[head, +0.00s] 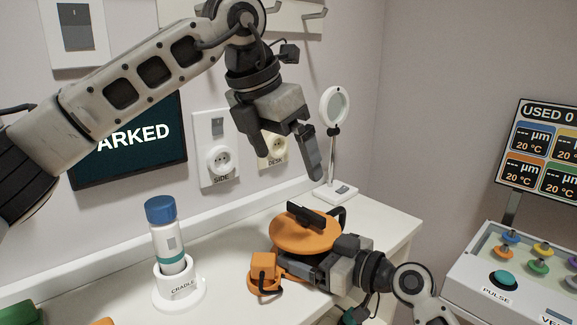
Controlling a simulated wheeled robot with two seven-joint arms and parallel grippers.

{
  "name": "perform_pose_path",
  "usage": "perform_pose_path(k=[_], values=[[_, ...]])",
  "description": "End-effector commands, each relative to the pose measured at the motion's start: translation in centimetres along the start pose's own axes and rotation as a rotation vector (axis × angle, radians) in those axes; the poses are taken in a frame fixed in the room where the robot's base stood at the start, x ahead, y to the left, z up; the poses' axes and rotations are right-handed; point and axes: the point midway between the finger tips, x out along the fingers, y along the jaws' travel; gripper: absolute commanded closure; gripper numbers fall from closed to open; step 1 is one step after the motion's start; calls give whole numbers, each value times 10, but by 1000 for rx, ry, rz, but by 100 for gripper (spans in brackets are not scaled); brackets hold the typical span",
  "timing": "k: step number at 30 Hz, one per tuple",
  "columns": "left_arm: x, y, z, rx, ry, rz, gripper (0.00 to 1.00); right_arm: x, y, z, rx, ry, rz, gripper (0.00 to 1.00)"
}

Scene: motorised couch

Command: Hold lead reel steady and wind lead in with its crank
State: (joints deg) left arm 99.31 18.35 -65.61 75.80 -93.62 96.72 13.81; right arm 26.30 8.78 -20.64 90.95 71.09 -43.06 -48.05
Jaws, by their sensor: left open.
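The lead reel (296,236) stands on the white worktop, with a round orange drum. A black bar, apparently the crank (312,214), lies across its top. An orange block (263,266) with a dark lead sits at its left front side. My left gripper (283,163) is open and empty in the air above and behind the reel, its fingers pointing down and apart from it. My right gripper (303,266) reaches in from the lower right, low against the reel's front. Its fingertips are partly hidden there, and I cannot tell whether they grip it.
A blue-capped bottle (165,236) stands in a white cradle (180,291) left of the reel. A round magnifier stand (336,150) is behind. Wall sockets (220,160) and a screen (130,140) line the wall. A button console (525,275) is at right.

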Motion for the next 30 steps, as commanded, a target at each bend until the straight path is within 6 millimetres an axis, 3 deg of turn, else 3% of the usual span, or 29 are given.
perform_pose_path(k=[10,11,12,22,30], values=[[-1,0,0,-1,0,0,0,0,0,0,0,-1,0,45],[-1,0,0,-1,0,0,0,0,0,0,0,-1,0,5],[-1,0,0,-1,0,-1,0,0,0,0,0,-1,0,0],[0,0,0,0,0,-1,0,-8,1,1,-1,-1,1,0],[0,0,0,0,0,-1,0,-61,1,2,-2,-4,2,0]])
